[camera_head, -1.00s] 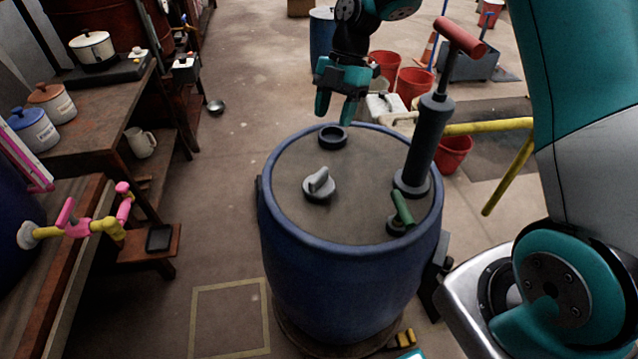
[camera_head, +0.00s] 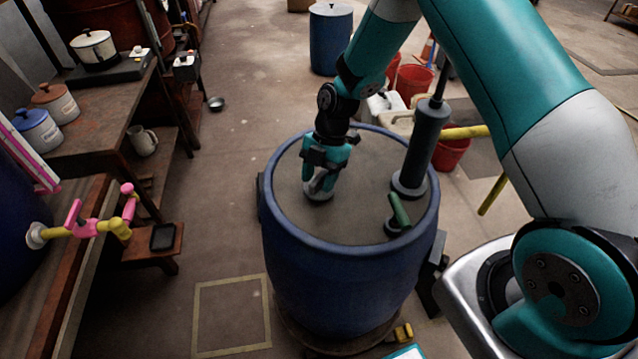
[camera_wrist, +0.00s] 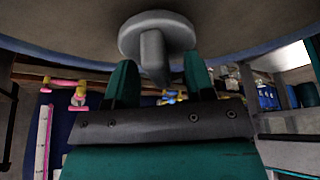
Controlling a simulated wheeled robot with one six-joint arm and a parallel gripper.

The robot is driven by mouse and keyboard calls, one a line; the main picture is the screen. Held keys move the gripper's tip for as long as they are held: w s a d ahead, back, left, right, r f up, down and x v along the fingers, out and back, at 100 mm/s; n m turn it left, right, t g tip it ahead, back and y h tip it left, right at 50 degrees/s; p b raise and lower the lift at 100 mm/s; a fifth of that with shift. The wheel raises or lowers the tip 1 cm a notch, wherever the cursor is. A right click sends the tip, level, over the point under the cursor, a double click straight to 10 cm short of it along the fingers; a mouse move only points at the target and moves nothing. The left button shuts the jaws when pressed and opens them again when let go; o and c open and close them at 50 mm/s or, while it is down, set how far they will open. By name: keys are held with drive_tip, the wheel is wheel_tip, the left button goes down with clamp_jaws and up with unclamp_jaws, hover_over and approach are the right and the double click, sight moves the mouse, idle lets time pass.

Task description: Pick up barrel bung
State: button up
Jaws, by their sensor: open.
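The barrel bung (camera_head: 318,193) is light grey, with a round base and an upright grip, and sits on the lid of the blue barrel (camera_head: 330,280). My gripper (camera_head: 322,181) points down at it in the head view and hides much of it. In the wrist view the bung (camera_wrist: 157,38) shows large, its grip reaching between the two teal fingers of my gripper (camera_wrist: 158,85). The fingers stand apart, one on each side of the grip. I cannot tell whether either finger touches it.
A dark pump cylinder (camera_head: 428,135) and a green-handled valve (camera_head: 399,212) rise from the lid right of the bung. Red buckets (camera_head: 412,80) and a yellow rail (camera_head: 465,132) stand behind the barrel. A wooden bench (camera_head: 95,125) runs along the left.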

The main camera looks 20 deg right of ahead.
clamp_jaws()
idle(0.3)
